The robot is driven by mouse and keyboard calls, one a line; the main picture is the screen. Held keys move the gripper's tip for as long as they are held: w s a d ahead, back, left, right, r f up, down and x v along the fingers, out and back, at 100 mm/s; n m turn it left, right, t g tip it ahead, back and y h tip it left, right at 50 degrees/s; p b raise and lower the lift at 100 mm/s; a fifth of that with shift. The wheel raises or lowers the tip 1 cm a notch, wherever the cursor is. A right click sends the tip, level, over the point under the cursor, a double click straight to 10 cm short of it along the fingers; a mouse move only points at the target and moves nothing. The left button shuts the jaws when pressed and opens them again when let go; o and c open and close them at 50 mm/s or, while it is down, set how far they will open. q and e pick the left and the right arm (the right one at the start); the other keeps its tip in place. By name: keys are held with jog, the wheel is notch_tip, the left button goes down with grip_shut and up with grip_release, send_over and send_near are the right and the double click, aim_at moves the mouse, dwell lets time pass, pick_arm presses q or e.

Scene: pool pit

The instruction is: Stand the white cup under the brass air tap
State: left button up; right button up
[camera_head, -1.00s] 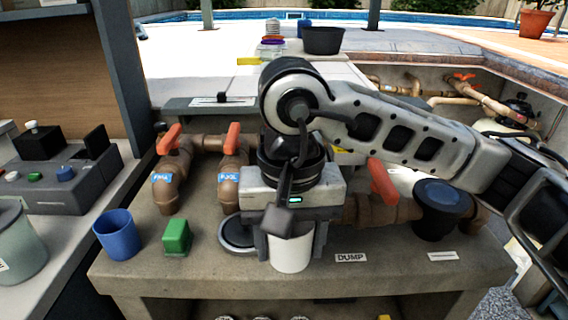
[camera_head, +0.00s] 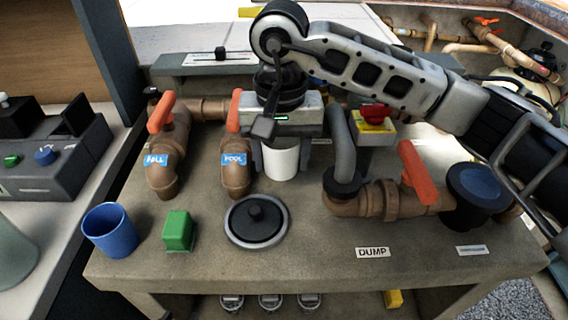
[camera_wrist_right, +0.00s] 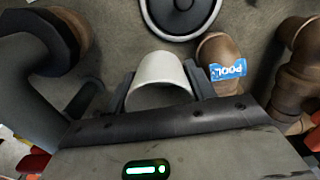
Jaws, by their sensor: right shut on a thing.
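The white cup (camera_head: 281,162) is held upright between the fingers of my right gripper (camera_head: 281,148), which is shut on it. The cup is just right of the brown pipe labelled POOL and left of a grey upright pipe. I cannot tell whether its base touches the bench. In the right wrist view the cup (camera_wrist_right: 160,70) sits between the two dark fingers (camera_wrist_right: 160,88), close to the POOL pipe. I cannot make out the brass air tap; my gripper and arm hide part of the back. My left gripper is not in view.
Brown pipes with orange handles, FILL (camera_head: 166,160) and POOL (camera_head: 236,170), stand left. A round black lid (camera_head: 256,222), green block (camera_head: 178,231) and blue cup (camera_head: 110,231) lie in front. The grey pipe (camera_head: 343,150) and DUMP valve (camera_head: 385,198) stand right.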

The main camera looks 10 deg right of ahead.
aim_at(284, 184)
jog(key=shift+w+d+f, duration=0.25)
jog(key=shift+w+f, duration=0.4)
jog(key=shift+f, duration=0.15)
jog(key=shift+w+d+f, duration=0.1)
jog(key=shift+w+f, duration=0.1)
jog(key=shift+f, duration=1.55)
jog(key=shift+f, duration=0.15)
jog(key=o, duration=0.5)
jog(key=shift+f, duration=0.1)
jog(key=shift+o, duration=0.8)
jog(key=shift+r, duration=0.2)
